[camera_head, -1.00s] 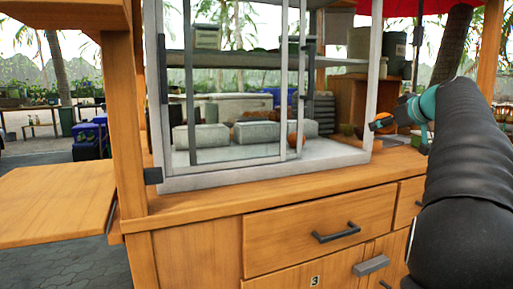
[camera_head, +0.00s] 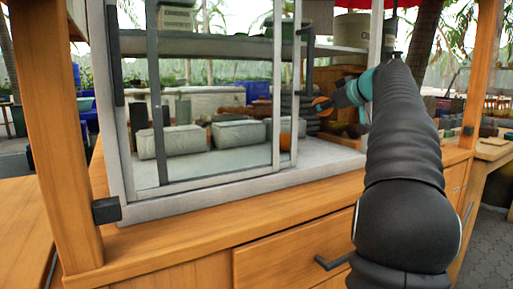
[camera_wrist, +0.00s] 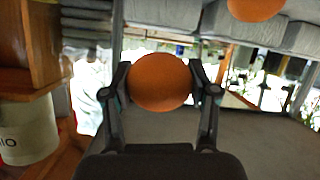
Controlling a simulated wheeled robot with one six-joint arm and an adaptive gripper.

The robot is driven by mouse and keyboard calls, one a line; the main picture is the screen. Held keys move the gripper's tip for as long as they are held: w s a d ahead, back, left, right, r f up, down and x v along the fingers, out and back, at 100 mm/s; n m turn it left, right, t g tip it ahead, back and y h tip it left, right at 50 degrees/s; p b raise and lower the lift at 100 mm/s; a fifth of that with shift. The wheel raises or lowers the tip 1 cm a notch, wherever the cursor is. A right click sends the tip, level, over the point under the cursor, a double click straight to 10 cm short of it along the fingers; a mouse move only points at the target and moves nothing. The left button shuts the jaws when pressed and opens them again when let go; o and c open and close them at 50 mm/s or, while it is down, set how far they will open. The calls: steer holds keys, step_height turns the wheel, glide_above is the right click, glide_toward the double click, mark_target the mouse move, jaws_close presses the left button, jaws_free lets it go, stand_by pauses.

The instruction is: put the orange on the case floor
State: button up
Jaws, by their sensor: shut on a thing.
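My gripper (camera_head: 324,105) is shut on an orange (camera_wrist: 160,82), which sits between its two fingers in the wrist view. In the head view the held orange (camera_head: 321,104) shows small at the fingertips, in line with the open right part of the glass case, above its floor. The case floor (camera_head: 225,168) is pale grey and flat, with bare room near its front. How deep the gripper is inside the case is hard to tell. Another orange (camera_head: 287,131) is in the case, partly behind the sliding door frame; it also shows in the wrist view (camera_wrist: 254,8).
Pale grey blocks (camera_head: 165,142) stand in the case left of the gripper. The sliding glass door frame (camera_head: 277,90) stands left of the gripper. A shelf (camera_head: 220,47) crosses above, with containers on it. A wooden counter (camera_head: 225,225) carries the case.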

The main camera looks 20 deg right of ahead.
steer(key=b, duration=0.2)
glide_above(322, 150)
step_height(322, 150, down, 5)
steer(key=shift+s+a+f, duration=0.1)
steer(key=shift+s+f, duration=0.05)
steer(key=shift+f+b, duration=0.45)
steer(key=shift+f, duration=1.85)
steer(key=shift+f, duration=0.15)
steer(key=o, duration=1.2)
steer(key=shift+r, duration=0.2)
steer(key=v, duration=1.2)
